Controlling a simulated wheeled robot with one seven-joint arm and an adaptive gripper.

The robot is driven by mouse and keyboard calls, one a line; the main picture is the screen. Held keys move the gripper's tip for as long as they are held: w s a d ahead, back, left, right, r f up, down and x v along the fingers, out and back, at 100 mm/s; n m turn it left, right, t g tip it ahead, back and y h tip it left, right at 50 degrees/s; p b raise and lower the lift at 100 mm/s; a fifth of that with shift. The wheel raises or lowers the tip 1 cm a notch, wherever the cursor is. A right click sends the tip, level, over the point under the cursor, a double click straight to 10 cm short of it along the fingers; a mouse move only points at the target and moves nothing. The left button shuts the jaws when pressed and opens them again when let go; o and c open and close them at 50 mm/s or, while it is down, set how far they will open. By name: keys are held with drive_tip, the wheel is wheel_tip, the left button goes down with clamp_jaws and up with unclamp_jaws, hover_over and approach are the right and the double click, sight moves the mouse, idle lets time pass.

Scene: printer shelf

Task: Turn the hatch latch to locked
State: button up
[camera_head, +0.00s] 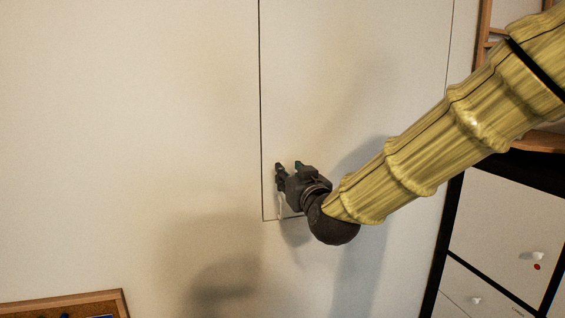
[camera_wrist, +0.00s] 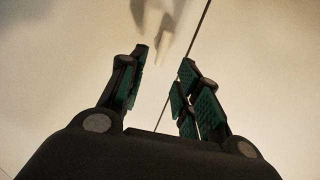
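The hatch (camera_head: 350,80) is a pale panel in a pale wall, outlined by thin dark seams. My gripper (camera_head: 288,167) is near the hatch's lower left corner, its dark fingers apart and nothing visible between them. In the wrist view my gripper (camera_wrist: 163,60) also shows open, with green pads on both fingers. A small pale piece that looks like the latch (camera_head: 280,206) shows just below the fingers by the left seam, partly hidden by the gripper. In the wrist view a pale, narrow shape, likely the latch (camera_wrist: 163,42), lies beyond the fingertips. Its turn angle is unclear.
A cork board with a wooden frame (camera_head: 65,303) is at the lower left. A white drawer cabinet (camera_head: 500,225) with dark edges stands at the right, below a wooden shelf (camera_head: 545,139). The wall left of the hatch is clear.

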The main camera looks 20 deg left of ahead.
drive_tip(key=p+x, duration=0.3)
drive_tip(key=x, duration=0.3)
drive_tip(key=shift+w, duration=0.1)
drive_tip(key=shift+a, duration=0.1)
clamp_jaws()
